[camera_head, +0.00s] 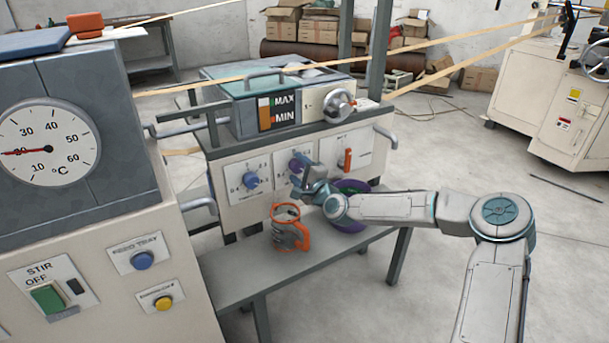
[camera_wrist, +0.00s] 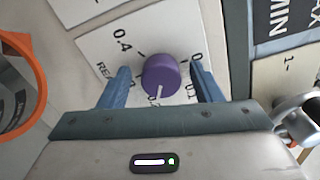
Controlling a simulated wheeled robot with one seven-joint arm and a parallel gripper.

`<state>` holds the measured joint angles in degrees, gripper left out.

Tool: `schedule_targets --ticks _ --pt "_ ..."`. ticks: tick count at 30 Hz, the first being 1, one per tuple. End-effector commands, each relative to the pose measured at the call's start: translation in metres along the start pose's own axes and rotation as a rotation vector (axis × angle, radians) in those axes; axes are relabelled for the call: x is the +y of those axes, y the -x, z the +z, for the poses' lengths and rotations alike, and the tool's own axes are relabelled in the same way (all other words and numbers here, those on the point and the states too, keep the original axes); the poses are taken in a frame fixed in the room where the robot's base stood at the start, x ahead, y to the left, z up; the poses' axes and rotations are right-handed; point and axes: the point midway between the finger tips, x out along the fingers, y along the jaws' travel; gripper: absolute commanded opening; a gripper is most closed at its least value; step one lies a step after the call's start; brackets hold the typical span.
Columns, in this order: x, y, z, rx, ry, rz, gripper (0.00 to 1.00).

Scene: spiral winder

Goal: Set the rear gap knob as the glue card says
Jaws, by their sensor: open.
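The purple knob (camera_wrist: 160,75) sits on a white dial plate (camera_wrist: 100,38) whose partly covered label starts "REA". A "0.4" mark shows at its upper left; other marks are partly hidden. The knob's white pointer line points down in the wrist view, toward a mark cut off by my gripper. My gripper (camera_wrist: 163,82) is open, with one blue finger on each side of the knob; I cannot tell whether they touch it. In the head view, the purple knob (camera_head: 296,163) is partly behind my gripper (camera_head: 304,174). I cannot make out a glue card.
A blue knob (camera_head: 251,180) is left of the purple one, and an orange lever (camera_head: 347,159) is right. A glue tank with a MAX/MIN gauge (camera_head: 278,109) and a handwheel (camera_head: 340,104) are above. An orange-handled jug (camera_head: 288,232) and purple bowl (camera_head: 352,186) stand on the bench (camera_head: 235,277) below.

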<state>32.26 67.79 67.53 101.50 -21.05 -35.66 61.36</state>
Motion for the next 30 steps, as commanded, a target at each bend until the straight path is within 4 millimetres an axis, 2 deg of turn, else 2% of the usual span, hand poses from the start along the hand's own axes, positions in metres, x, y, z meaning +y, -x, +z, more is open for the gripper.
schedule_targets --ticks 5,15,21,25,30 --pt "-0.002 0.018 -0.001 0.001 0.001 0.001 0.59" --pt "-0.003 0.087 -0.001 0.002 -0.002 0.001 0.59" --pt "-0.001 0.121 -0.001 0.003 -0.001 0.002 0.59" --pt "-0.001 0.133 -0.001 0.002 -0.001 0.001 0.59" --pt "0.000 0.137 0.000 0.001 0.000 0.000 0.59"
